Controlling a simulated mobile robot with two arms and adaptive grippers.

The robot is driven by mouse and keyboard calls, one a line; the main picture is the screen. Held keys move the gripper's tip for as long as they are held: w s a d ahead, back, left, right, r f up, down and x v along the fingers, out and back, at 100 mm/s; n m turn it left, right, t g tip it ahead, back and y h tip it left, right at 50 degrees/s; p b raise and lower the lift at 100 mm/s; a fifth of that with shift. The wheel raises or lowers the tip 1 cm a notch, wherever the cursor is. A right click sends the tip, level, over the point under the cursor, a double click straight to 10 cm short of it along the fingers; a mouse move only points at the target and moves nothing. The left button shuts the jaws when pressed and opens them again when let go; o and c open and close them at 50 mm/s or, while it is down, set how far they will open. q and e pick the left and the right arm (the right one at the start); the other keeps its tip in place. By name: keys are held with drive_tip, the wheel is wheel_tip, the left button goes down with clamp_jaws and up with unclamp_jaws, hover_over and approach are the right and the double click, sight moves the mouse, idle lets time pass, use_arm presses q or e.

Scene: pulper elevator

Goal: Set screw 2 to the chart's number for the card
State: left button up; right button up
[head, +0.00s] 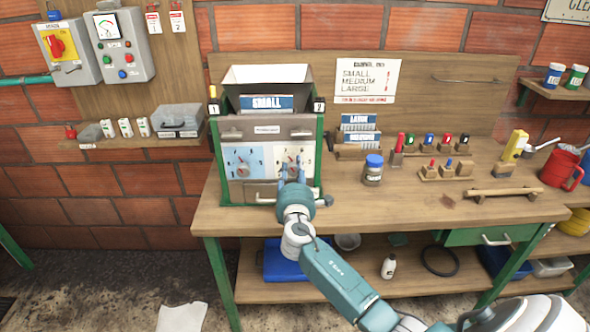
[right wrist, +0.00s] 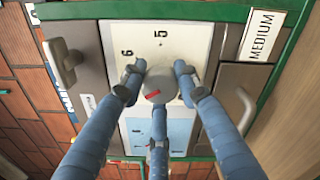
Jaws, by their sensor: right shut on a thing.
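The pulper (head: 217,168) stands at the left of the bench, with two dials on its front. The left dial (head: 243,160) is on a pale blue plate. My right gripper (head: 293,174) is at the right dial, under the "2" tag (head: 319,105). In the right wrist view its fingers close around the grey knob (right wrist: 160,84), which has a slanted red mark. A 5 and a 6 show on the plate beside it; other numbers are hidden. My left gripper is out of view.
A MEDIUM label (right wrist: 262,33) is on the pulper front. Card holders (head: 358,122) with a LARGE card, a blue-lidded jar (head: 373,170) and several coloured markers stand right of the pulper. A red can (head: 561,168) is at the far right. The bench front is clear.

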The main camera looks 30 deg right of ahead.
drive_tip(key=shift+w+a+f, duration=0.1)
drive_tip(key=shift+a, duration=0.25)
drive_tip(key=o, duration=1)
drive_tip(key=shift+o, duration=0.9)
drive_tip(key=shift+w+a, duration=0.1)
drive_tip(key=shift+a, duration=0.05)
drive_tip(key=shift+s, duration=0.25)
drive_tip(key=v, duration=1.1)
drive_tip(key=shift+s+a, duration=0.15)
drive_tip(key=shift+s, duration=0.1)
